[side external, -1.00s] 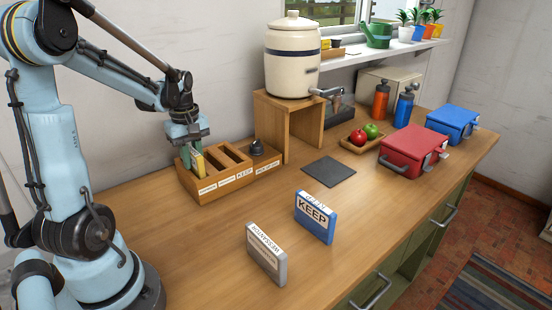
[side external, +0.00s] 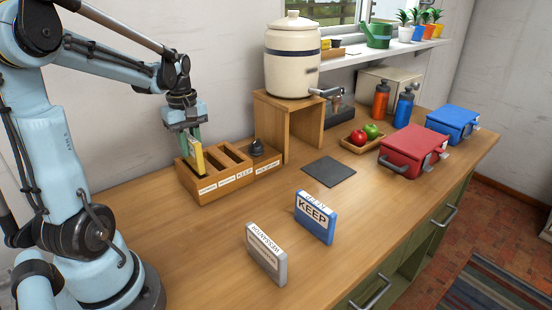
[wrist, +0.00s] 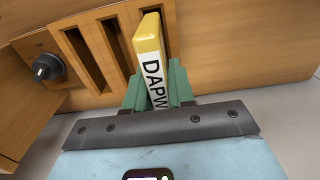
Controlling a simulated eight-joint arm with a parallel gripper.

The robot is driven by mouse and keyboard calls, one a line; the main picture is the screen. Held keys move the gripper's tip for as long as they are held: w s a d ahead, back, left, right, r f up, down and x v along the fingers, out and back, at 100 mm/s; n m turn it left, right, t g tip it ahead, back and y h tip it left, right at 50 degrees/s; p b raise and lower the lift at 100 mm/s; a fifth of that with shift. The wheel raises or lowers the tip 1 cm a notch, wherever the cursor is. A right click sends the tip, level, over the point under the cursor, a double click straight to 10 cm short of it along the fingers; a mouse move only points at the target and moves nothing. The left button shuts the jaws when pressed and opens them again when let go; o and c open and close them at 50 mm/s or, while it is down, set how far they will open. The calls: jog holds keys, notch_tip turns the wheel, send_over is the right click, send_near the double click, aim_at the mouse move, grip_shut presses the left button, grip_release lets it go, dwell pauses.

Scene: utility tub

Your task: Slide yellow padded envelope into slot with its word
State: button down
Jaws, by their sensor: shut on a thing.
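The yellow padded envelope (side external: 196,160) stands upright at the leftmost slot of the wooden slotted box (side external: 224,189). My gripper (side external: 190,139) is shut on it from above. In the wrist view the envelope (wrist: 149,45) sits between the green fingers of my gripper (wrist: 155,88); its white label shows "DAPW", the rest hidden by the fingers. Its far end lies at a slot opening of the box (wrist: 93,28); I cannot tell how deep it is in. The box's front has white labels; one reads "KEEP", the left ones are too small to read.
A blue "KEEP" block (side external: 315,218) and a grey lettered block (side external: 266,254) stand on the worktop. A dark knob (side external: 257,148) sits right of the slots. A wooden stand (side external: 290,125) with a crock (side external: 292,60) is behind. A dark mat (side external: 329,171) lies mid-table.

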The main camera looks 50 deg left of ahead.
aim_at(192, 157)
jog(key=shift+r, duration=0.45)
jog(key=shift+f, duration=2.35)
dwell(1.0)
jog(key=c, duration=0.9)
grip_release()
notch_tip(192, 157, up, 12)
jog(key=shift+r, duration=0.1)
jog(key=d+f+m+t, duration=0.2)
jog(key=d+m, duration=0.4)
jog(key=d, duration=0.1)
jog(key=w+d+f+m+t, duration=0.1)
jog(key=d+m+t, duration=0.1)
jog(key=d+m, duration=0.4)
jog(key=w+d+f+m+t, duration=0.1)
jog(key=d+f+m+t, duration=0.1)
jog(key=d+m, duration=0.4)
jog(key=shift+w+d+f+t, duration=0.1)
jog(key=shift+d+t, duration=0.1)
jog(key=shift+d, duration=0.5)
jog(key=shift+s+d+f+t, duration=0.1)
jog(key=shift+d+f+t, duration=0.1)
jog(key=shift+d, duration=0.45)
jog(key=shift+w+d+f+t, duration=0.1)
jog(key=shift+d+t, duration=0.1)
jog(key=shift+d, duration=0.5)
